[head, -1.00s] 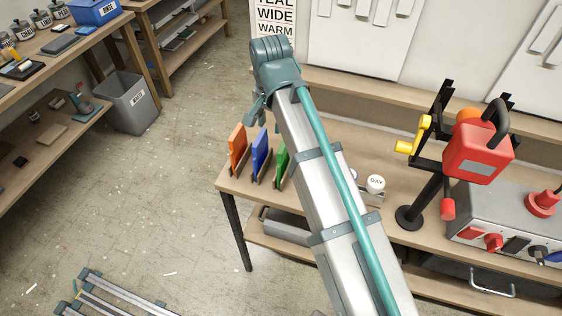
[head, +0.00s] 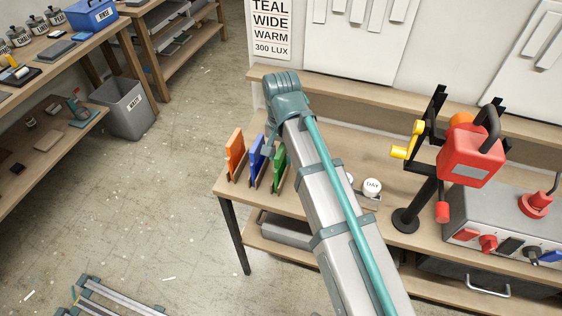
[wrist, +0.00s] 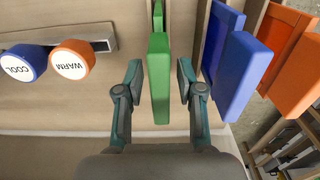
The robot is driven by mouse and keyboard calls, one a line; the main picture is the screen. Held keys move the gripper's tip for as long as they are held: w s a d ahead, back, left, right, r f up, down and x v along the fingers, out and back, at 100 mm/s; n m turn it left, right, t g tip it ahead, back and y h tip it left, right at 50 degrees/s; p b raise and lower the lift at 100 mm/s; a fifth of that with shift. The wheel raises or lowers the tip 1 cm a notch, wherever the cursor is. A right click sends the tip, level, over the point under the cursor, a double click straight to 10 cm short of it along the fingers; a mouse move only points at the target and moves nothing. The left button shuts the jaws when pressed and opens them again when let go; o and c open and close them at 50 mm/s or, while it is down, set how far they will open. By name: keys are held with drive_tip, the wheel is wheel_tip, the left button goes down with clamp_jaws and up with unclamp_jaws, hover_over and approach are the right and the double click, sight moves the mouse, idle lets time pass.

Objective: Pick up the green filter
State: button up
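The green filter (wrist: 158,78) is an upright, thin slab in the wrist view. It stands between the two fingers of my gripper (wrist: 160,88), with a visible gap on each side. My gripper is open and not closed on it. In the head view the green filter (head: 279,166) stands at the left end of the bench, and my gripper (head: 270,146) is just above it, partly hidden by my arm.
A blue filter (wrist: 238,70) stands close to the right finger, with an orange filter (wrist: 293,62) beyond. Blue COOL (wrist: 24,63) and orange WARM (wrist: 72,60) knobs are at the left. A red device (head: 470,155) stands farther right on the bench (head: 330,135).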

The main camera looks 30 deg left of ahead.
drive_tip(key=shift+f+p, duration=0.6)
drive_tip(key=shift+f, duration=1.35)
clamp_jaws()
